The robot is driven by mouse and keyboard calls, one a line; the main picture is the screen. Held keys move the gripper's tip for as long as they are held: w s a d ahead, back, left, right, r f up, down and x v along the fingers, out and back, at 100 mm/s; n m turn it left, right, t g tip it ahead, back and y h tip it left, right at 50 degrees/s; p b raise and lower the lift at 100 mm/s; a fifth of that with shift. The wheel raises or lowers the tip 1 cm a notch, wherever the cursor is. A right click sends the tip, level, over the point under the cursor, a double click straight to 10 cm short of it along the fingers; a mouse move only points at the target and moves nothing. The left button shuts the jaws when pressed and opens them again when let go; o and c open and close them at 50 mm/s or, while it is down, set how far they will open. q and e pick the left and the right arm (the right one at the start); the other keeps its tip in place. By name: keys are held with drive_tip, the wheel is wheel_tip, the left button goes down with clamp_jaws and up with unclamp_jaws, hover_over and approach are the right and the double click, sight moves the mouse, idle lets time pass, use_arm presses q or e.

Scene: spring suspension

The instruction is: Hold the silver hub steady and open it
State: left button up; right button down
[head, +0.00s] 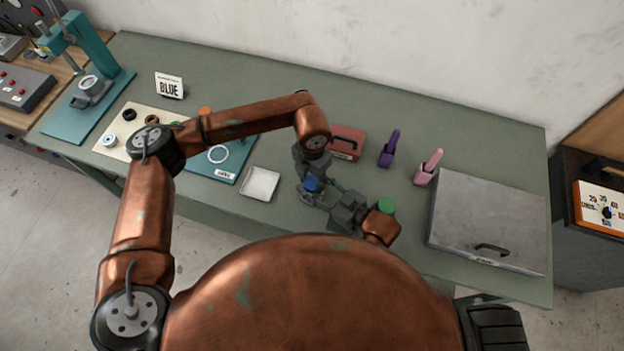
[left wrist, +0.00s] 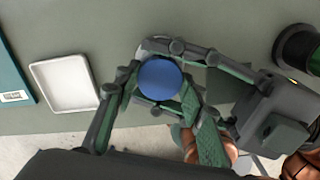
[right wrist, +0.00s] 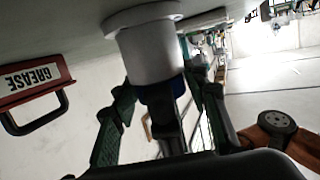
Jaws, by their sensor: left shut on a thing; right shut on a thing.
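The silver hub (right wrist: 150,52) stands on the bench, flange against the bench top, in the right wrist view, where the picture is upside down. Its blue cap (left wrist: 160,79) is a round disc in the left wrist view and a small blue spot in the head view (head: 311,184). My left gripper (left wrist: 158,88) comes from above, shut on the blue cap, one finger on each side. My right gripper (right wrist: 160,92) comes in low from the side, shut on the hub's body below the cap. The finger contacts are partly hidden.
A white tray (head: 260,184) lies left of the hub. A red grease box (head: 346,142) is behind it, with purple (head: 389,150) and pink (head: 428,168) holders farther right. A green-topped container (head: 386,206) stands close to the right gripper. A grey lidded box (head: 488,215) fills the right end.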

use_arm(q)
drive_tip(key=shift+n, duration=1.7)
drive_tip(key=shift+c, duration=0.3)
drive_tip(key=o, duration=1.3)
